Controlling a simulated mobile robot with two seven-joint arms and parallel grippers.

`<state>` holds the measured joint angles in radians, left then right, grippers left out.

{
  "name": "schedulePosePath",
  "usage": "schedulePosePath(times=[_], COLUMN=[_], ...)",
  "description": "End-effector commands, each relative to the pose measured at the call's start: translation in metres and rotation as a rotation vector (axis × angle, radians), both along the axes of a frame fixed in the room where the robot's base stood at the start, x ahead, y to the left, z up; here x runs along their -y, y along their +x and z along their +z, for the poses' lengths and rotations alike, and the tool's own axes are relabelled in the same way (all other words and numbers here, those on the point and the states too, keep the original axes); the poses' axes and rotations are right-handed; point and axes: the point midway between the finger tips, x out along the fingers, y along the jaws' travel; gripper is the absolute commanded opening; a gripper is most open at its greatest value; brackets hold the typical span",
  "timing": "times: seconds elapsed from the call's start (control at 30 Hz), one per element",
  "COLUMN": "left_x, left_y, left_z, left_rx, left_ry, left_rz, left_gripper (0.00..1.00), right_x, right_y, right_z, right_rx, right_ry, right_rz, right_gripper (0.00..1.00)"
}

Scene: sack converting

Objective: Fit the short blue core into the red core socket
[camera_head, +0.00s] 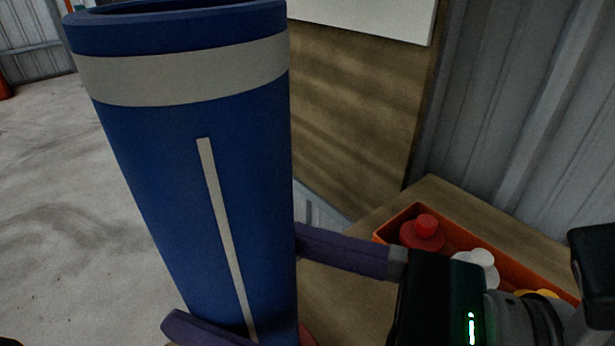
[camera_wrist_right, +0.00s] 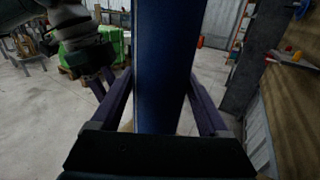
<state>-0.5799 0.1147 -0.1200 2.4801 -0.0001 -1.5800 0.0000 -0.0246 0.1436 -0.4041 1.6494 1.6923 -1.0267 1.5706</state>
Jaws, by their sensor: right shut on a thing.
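The blue core (camera_head: 170,190) is a large hollow tube with a grey band near its top and a narrow pale stripe down its side. It stands nearly upright, leaning slightly in the head view. My right gripper (camera_head: 235,284) is shut on it, with one purple finger on each side. In the right wrist view the core (camera_wrist_right: 168,60) rises between the fingers. A small red edge (camera_head: 307,337) shows beside the core's lower end; it may be the red core socket, but the core hides most of it. The core's bottom is out of view.
An orange bin (camera_head: 468,237) with red and white bottles stands on the wooden bench (camera_head: 352,308) at right. A wooden panel (camera_head: 350,120) and corrugated wall (camera_head: 530,110) close off the back right. Open concrete floor (camera_head: 60,220) lies at left. Green stacked goods (camera_wrist_right: 108,45) stand farther off.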

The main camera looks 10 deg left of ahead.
Motion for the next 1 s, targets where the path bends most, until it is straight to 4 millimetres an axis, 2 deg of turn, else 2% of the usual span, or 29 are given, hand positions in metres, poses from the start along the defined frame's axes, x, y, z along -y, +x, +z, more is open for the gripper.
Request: schedulePosePath(times=[1.0], left_x=[-0.002], left_y=[0.0], left_z=[-0.022], left_rx=[-0.001], left_ry=[0.009], left_rz=[-0.005], left_gripper=[0.5], right_x=[0.0], right_y=[0.0], right_z=[-0.025], right_rx=[0.001], right_ry=[0.004], right_rz=[0.0], right_gripper=[0.0])
